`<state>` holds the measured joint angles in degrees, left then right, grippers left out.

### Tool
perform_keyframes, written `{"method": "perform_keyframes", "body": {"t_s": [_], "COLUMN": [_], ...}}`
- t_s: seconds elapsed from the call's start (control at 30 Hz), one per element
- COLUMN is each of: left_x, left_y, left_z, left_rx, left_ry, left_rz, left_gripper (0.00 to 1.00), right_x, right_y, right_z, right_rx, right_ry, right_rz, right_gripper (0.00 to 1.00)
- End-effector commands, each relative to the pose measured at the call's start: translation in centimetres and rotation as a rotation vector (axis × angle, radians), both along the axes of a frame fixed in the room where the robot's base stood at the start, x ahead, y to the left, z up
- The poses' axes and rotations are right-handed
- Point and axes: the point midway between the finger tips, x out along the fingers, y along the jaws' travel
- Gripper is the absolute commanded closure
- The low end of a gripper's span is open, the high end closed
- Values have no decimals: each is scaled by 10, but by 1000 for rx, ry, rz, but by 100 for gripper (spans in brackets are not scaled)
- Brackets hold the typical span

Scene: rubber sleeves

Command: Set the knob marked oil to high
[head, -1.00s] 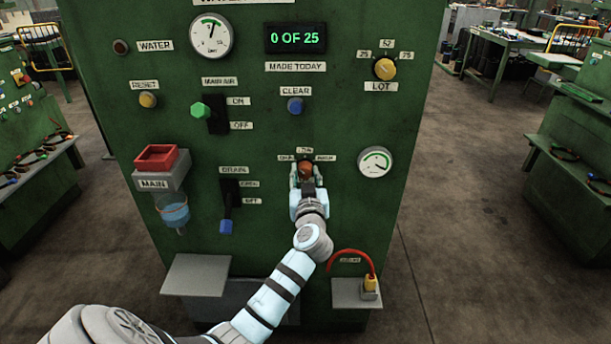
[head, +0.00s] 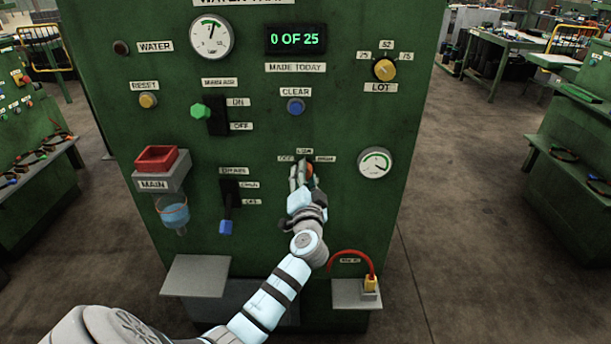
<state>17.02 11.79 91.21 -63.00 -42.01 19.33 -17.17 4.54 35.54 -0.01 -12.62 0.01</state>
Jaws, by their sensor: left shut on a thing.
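A small orange-brown knob (head: 309,170) is on the lower middle of the green machine panel. Small labels reading OFF (head: 286,158), LOW (head: 304,151) and HIGH (head: 325,158) sit around its top. My left gripper (head: 303,175) comes up from below and is shut on this knob, with its wrist rolled. The fingers cover much of the knob, so I cannot tell which label it points to. No label reading oil is visible; the gripper and wrist cover the panel just below the knob. My right gripper is not in view.
A round gauge (head: 374,163) is right of the knob. A lever with a blue end (head: 226,226) hangs to the left. A blue CLEAR button (head: 296,106) is above. A small grey shelf (head: 346,298) with a red hose (head: 352,253) is below right.

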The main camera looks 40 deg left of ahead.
Motion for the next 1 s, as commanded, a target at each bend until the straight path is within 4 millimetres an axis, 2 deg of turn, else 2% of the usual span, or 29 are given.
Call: {"method": "perform_keyframes", "body": {"t_s": [0.6, 1.0], "left_x": [-1, -1], "left_y": [1, 1], "left_z": [-2, -4], "left_rx": [450, 633], "left_ry": [349, 487], "left_rz": [0, -1], "left_gripper": [95, 95], "right_x": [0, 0], "right_y": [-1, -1], "right_z": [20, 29], "right_rx": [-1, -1], "right_ry": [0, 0], "right_rz": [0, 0], "right_gripper": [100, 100]}}
